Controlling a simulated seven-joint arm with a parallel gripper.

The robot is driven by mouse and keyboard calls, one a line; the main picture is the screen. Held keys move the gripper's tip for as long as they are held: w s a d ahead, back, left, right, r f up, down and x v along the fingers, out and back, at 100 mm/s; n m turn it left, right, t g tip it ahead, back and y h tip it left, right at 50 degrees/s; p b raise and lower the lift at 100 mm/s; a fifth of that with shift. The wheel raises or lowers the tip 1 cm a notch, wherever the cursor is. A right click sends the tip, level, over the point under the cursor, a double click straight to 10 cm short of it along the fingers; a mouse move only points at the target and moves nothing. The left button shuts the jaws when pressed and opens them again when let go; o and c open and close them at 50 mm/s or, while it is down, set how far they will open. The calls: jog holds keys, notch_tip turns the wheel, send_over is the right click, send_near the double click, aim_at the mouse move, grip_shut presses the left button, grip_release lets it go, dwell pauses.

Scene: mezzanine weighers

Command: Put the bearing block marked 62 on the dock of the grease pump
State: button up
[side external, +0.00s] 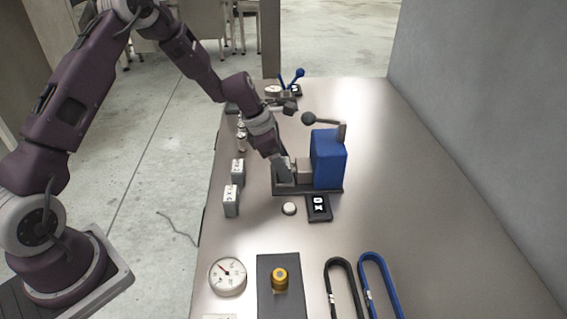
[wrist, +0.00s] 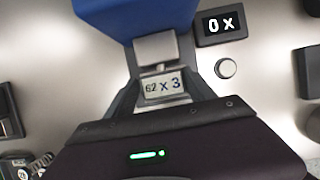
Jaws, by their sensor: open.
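The bearing block marked "62 x 3" (wrist: 162,86) sits at the foot of a blue lever machine (side external: 328,160), apparently the grease pump. In the side view a grey-brown block (side external: 303,172) shows there on the machine's dark base (side external: 300,190). My gripper (side external: 287,172) reaches down at this block from the left. In the wrist view my gripper (wrist: 163,92) is open, with a finger on either side of the block. Whether the fingers touch it cannot be told. The block's underside is hidden.
A display reading "0 x" (side external: 318,206) and a round button (side external: 289,209) are in front of the machine. Two marked grey blocks (side external: 231,200) (side external: 237,171) stand at the left edge. The right side is clear.

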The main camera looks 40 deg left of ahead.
jog(key=shift+s+d+f, duration=0.3)
jog(key=shift+s+f, duration=0.1)
jog(key=shift+f, duration=0.05)
jog(key=shift+r, duration=0.3)
jog(key=s+r+m, duration=0.3)
jog(key=s+r, duration=0.1)
jog(key=r, duration=0.5)
jog(key=s+r+m, duration=0.3)
jog(key=s+r, duration=0.1)
jog(key=r, duration=0.6)
jog(key=s+r+m+t+y, duration=0.1)
jog(key=s+r+m, duration=0.1)
jog(key=s+m, duration=0.8)
jog(key=s+r+m+t+y, duration=0.1)
jog(key=s+r+m+y, duration=0.1)
jog(key=s+m, duration=0.9)
jog(key=s+r, duration=0.1)
jog(key=s, duration=0.4)
jog(key=shift+d+r, duration=0.35)
jog(key=shift+d, duration=0.05)
